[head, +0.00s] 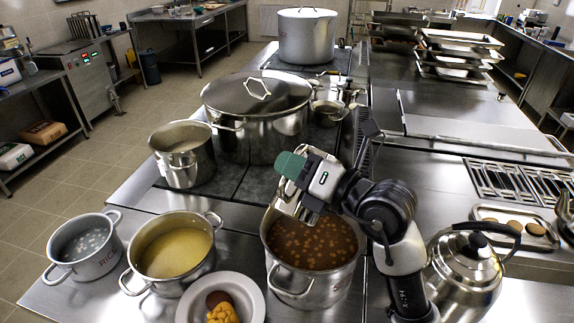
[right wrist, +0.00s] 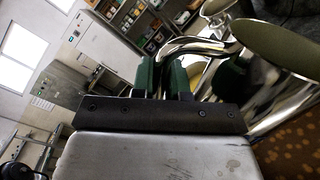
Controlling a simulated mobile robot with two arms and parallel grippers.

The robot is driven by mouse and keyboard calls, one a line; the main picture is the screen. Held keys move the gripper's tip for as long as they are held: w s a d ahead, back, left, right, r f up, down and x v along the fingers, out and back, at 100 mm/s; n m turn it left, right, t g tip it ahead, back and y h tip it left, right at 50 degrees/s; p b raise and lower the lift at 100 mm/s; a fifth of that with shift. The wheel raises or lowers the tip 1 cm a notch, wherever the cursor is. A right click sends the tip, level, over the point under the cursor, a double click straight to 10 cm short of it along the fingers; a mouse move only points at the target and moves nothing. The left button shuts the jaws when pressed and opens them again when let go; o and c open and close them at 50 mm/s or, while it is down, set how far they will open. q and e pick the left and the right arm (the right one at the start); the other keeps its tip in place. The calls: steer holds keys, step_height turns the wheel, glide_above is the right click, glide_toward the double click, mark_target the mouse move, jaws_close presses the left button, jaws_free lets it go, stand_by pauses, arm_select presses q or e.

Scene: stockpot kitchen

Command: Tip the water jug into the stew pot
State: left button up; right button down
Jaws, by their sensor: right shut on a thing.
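The stew pot (head: 322,288) stands at the front middle in the head view, open and full of brown stew with pale chunks. The stew (right wrist: 290,155) also shows at the lower right of the right wrist view. My right gripper (head: 291,166) is over the pot's far left rim. In the right wrist view its green fingers (right wrist: 165,78) are shut on the shiny curved handle of the steel water jug (right wrist: 268,95). The jug looks tilted there, and its mouth is hard to make out. In the head view most of it is hidden by the gripper. My left gripper is not in view.
A pot of yellow soup (head: 140,288), a small grey pot (head: 100,262) and a plate of food (head: 186,306) stand left of the stew pot. A steel kettle (head: 460,275) stands to the right. A large lidded pot (head: 262,138) is behind.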

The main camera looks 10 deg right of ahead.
mark_target(303, 152)
steer(key=w+d+m, duration=0.1)
steer(key=w+d+m+p, duration=0.1)
steer(key=m, duration=0.1)
steer(key=shift+d+r, duration=0.1)
steer(key=shift+r, duration=0.25)
steer(key=w+d+m+p, duration=0.1)
steer(key=m+p, duration=0.1)
steer(key=w+d+m+p, duration=0.2)
steer(key=p, duration=0.1)
steer(key=w+d+m+p, duration=0.2)
steer(key=shift+w+d+f+m+p, duration=0.15)
steer(key=shift+d+f+m+p, duration=0.1)
steer(key=shift+m+p, duration=0.1)
steer(key=shift+w+d+r+m+p, duration=0.2)
steer(key=shift+w+d+m+p, duration=0.5)
steer(key=shift+p, duration=0.25)
steer(key=shift+w+d+f+m+b, duration=0.15)
steer(key=shift+w+d+f+m, duration=0.05)
steer(key=shift+w+d+m, duration=0.5)
steer(key=shift+w+d+f+m+b, duration=0.15)
steer(key=shift+w+d+m, duration=0.45)
steer(key=shift+m, duration=0.05)
steer(key=shift+s, duration=0.1)
stand_by(0.7)
